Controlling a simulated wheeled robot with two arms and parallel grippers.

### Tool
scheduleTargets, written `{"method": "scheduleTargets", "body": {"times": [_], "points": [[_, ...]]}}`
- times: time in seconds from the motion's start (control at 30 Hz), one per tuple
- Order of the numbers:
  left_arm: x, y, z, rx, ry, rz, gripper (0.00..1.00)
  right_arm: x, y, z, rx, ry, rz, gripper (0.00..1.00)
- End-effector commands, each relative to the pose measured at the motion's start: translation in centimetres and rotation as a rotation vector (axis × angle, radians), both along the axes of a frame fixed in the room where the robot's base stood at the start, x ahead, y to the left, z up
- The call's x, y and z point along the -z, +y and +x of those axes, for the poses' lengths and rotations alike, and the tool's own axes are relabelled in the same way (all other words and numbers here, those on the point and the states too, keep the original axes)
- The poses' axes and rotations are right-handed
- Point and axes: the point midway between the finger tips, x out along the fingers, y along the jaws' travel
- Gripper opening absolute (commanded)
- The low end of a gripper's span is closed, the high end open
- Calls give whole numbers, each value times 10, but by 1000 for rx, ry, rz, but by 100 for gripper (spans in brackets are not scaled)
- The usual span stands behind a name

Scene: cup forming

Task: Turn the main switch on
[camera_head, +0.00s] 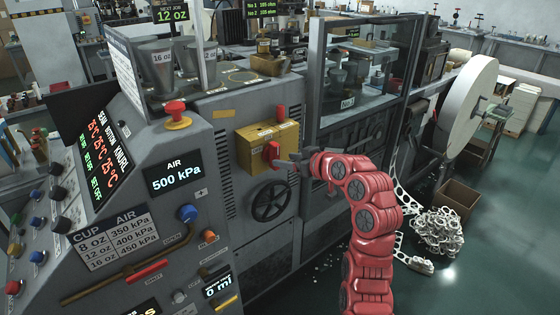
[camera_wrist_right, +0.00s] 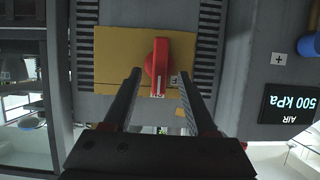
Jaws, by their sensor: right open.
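The main switch is a red rotary handle (camera_head: 272,152) on a yellow box (camera_head: 256,143) on the grey machine's front. In the right wrist view the red handle (camera_wrist_right: 160,68) stands along the picture's vertical on its yellow plate (camera_wrist_right: 112,58). My right gripper (camera_head: 292,158) is at the switch, coming from the right. In the right wrist view its two fingers (camera_wrist_right: 159,82) are apart, with the handle's lower end between them. I cannot tell whether either finger touches it. My left gripper is not in view.
A black handwheel (camera_head: 271,200) sits just below the switch. A red emergency button (camera_head: 176,112) on a yellow base and an air display (camera_head: 172,176) reading 500 kPa are to the left. A glass-fronted enclosure (camera_head: 357,75) is above right. Paper scrap (camera_head: 438,232) lies on the floor.

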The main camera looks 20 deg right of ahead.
Motion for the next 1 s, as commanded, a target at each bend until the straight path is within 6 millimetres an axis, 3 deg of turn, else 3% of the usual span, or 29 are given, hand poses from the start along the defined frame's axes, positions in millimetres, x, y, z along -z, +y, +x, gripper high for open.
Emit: {"method": "scheduleTargets", "body": {"times": [0.2, 0.4, 0.63, 1.0], "points": [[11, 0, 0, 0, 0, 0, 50, -23, -22, -53, 6, -6, -3, 57], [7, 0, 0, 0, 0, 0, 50, -43, -36, -90, 4, -3, -4, 57], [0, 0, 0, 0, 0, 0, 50, -49, -41, -108, 2, -1, -2, 57], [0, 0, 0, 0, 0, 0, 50, -48, -41, -110, 0, 0, -2, 57]]}}
